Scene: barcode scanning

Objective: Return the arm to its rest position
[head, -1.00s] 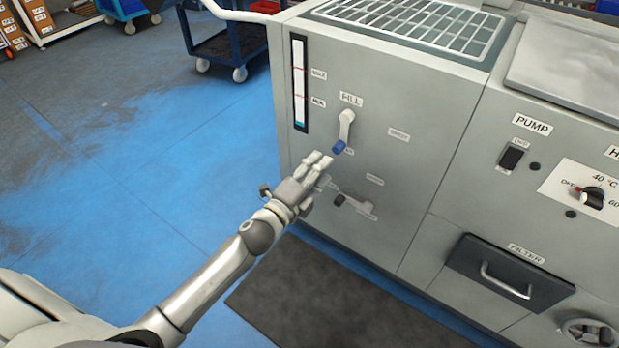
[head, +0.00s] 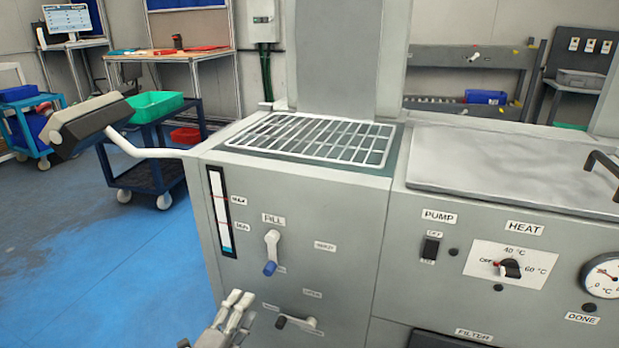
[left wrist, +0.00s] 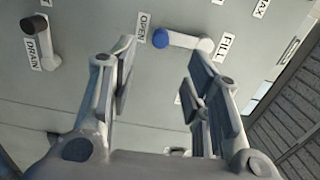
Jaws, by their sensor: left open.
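My left gripper (head: 236,310) is at the bottom of the head view, in front of the grey machine's front panel. Its fingers also show in the left wrist view (left wrist: 160,90), spread apart with nothing between them. The FILL lever (head: 271,252), with a blue tip, points down, just above and to the right of the fingertips in the head view. It also shows beyond the fingers in the left wrist view (left wrist: 185,40). The DRAIN lever (head: 297,322), with a dark tip, lies to the right of the gripper. The gripper appears apart from both levers. My right gripper is not in view.
The grey machine (head: 340,215) fills the middle and right, with a wire grate (head: 315,138) on top. A level gauge (head: 221,212) is on its front left. A blue cart (head: 150,175) with a green bin (head: 155,104) stands behind left. Blue floor (head: 90,260) at the left is clear.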

